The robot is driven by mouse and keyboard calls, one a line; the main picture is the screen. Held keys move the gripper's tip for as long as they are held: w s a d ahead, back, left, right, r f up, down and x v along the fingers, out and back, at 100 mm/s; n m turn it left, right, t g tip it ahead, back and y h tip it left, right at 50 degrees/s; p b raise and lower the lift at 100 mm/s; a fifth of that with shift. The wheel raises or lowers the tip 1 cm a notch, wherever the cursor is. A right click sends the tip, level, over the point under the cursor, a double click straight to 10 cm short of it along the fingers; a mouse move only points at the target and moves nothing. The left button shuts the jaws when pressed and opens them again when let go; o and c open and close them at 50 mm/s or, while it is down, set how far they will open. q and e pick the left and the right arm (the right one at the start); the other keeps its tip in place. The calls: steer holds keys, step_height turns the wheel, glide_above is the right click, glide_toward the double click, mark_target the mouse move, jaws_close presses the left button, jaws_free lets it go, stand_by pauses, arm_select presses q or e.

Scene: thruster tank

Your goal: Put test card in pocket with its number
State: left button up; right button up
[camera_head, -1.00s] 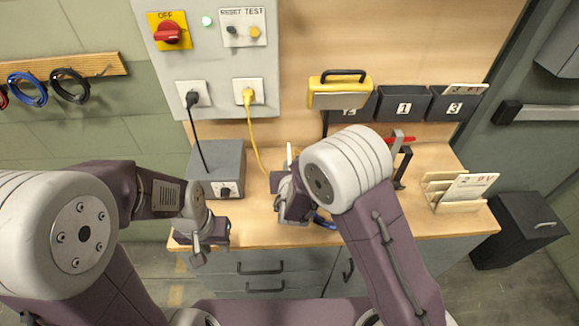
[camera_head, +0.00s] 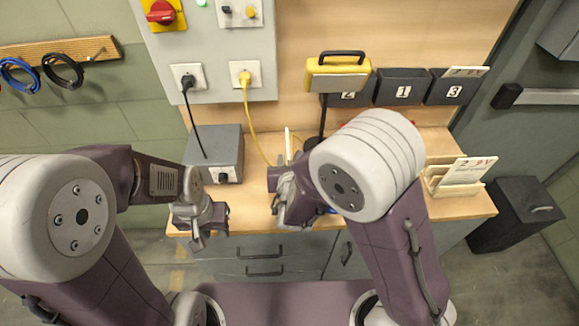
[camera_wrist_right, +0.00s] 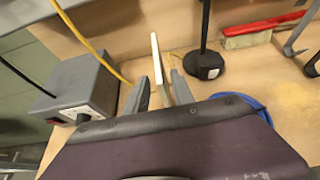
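A yellow case (camera_head: 338,77) overlaps pocket 2. A card rack (camera_head: 456,187) with cards stands at the bench's right. A grey box (camera_head: 216,153) with cables is at left. A black stand (camera_wrist_right: 205,62) and a red brush (camera_wrist_right: 255,30) lie beyond the right gripper.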

steer(key=v, duration=0.5)
steer(key=shift+d, duration=0.1)
steer(key=s+d+f+m+g+h, duration=0.2)
steer(key=d+m+h, duration=0.1)
steer(key=d+m, duration=0.4)
steer(key=s+d+f+m+g+h, duration=0.1)
steer(key=s+d+m+g+h, duration=0.2)
steer(key=d, duration=0.6)
steer(key=s+f+m+g+y, duration=0.2)
steer(key=s+m+g, duration=0.1)
steer(key=m, duration=1)
steer(key=s+f+m+g+y, duration=0.2)
steer(key=s+m, duration=0.3)
steer(key=m, duration=0.8)
steer(key=shift+s+d+f+g+y, duration=0.2)
steer(key=shift+s+d+g+y, duration=0.15)
steer(key=shift+g+y, duration=0.5)
steer(key=shift+o, duration=0.4)
steer(key=shift+w+m, duration=0.15)
steer(key=shift+m, duration=0.25)
